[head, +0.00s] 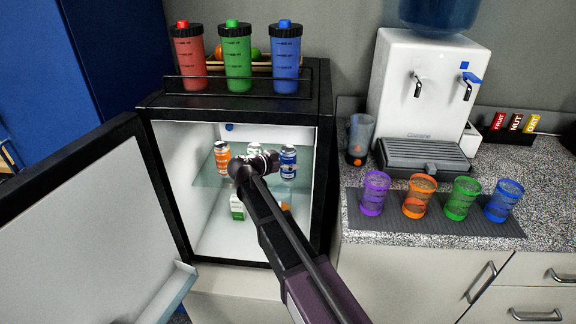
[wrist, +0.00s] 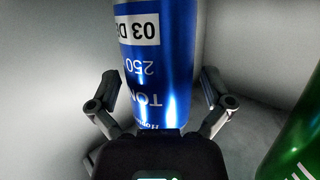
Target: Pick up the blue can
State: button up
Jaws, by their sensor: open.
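The blue can (head: 288,163) stands on the glass shelf inside the open mini fridge, at the right end of a short row of cans. My gripper (head: 266,160) reaches into the fridge, close to it. In the wrist view the blue can (wrist: 158,60) fills the middle, its lettering upside down. My gripper's fingers (wrist: 160,95) are spread open, one on each side of it. Whether they touch it cannot be told. The can's far end is cut off by the frame.
An orange can (head: 222,158) stands left on the shelf. A middle can (head: 254,148) is partly hidden by my arm. A green object (wrist: 300,140) is close at right in the wrist view. The fridge door (head: 85,235) stands open left. A carton (head: 237,207) sits below.

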aim_at(283, 151)
jog(key=shift+c, duration=0.2)
jog(key=c, duration=1.2)
jog(key=shift+r, duration=0.2)
notch_tip(283, 151, up, 4)
jog(key=p, duration=0.4)
jog(key=shift+f, duration=0.1)
jog(key=s+d+p, duration=0.1)
jog(key=s, duration=1.5)
jog(key=shift+d+r, duration=0.3)
jog(key=shift+r, duration=0.1)
